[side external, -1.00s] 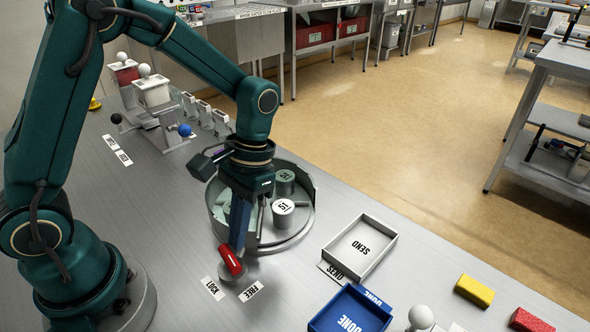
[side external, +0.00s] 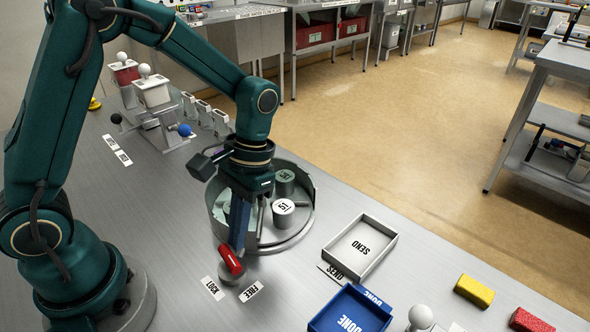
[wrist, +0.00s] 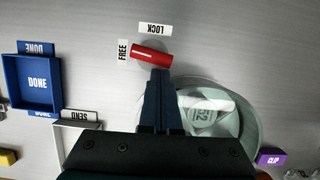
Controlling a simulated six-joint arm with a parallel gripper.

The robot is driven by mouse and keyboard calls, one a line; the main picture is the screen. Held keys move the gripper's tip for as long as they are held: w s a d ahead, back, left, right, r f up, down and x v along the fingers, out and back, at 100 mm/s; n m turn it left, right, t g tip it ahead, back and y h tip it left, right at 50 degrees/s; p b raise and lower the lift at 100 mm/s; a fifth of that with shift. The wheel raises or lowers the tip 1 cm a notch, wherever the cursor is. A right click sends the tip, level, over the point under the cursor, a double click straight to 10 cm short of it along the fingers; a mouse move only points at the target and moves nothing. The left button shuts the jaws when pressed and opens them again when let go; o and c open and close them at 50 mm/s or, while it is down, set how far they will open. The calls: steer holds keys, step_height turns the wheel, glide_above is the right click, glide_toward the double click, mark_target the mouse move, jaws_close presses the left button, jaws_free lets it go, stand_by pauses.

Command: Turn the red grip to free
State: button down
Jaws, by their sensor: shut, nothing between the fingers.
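The red grip (side external: 230,261) sits on a small round grey base on the bench, in front of the round hood. The LOCK label (side external: 213,288) and FREE label (side external: 251,291) lie beside it. In the wrist view the red grip (wrist: 149,57) lies nearly crosswise, slightly tilted, its left end by the FREE label (wrist: 123,52); the LOCK label (wrist: 156,29) is above it. My gripper (wrist: 160,75) is shut and empty, its fingertips close against the grip's lower side near its right end. I cannot tell whether they touch. In the side view the fingers (side external: 237,248) partly cover the grip.
The round hood (side external: 300,238) with labelled grey cylinders stands just behind my gripper. A white SEND tray (side external: 336,240) and a blue DONE tray (side external: 322,322) lie to the right. Yellow (side external: 475,290) and red blocks lie beyond. Bench left of the labels is clear.

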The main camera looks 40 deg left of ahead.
steer(key=shift+s, duration=0.1)
stand_by(0.6)
steer(key=shift+s+d, duration=0.3)
steer(key=shift+s, duration=0.45)
step_height(320, 180, up, 11)
steer(key=w+a+t, duration=0.1)
steer(key=w+t, duration=0.1)
steer(key=t, duration=0.1)
steer(key=s+t, duration=0.2)
steer(key=s+a+t, duration=0.1)
steer(key=t, duration=0.1)
steer(key=s+r+t, duration=0.1)
steer(key=s+t, duration=0.1)
steer(key=shift+s+a, duration=0.3)
steer(key=shift+a, duration=0.1)
stand_by(1.0)
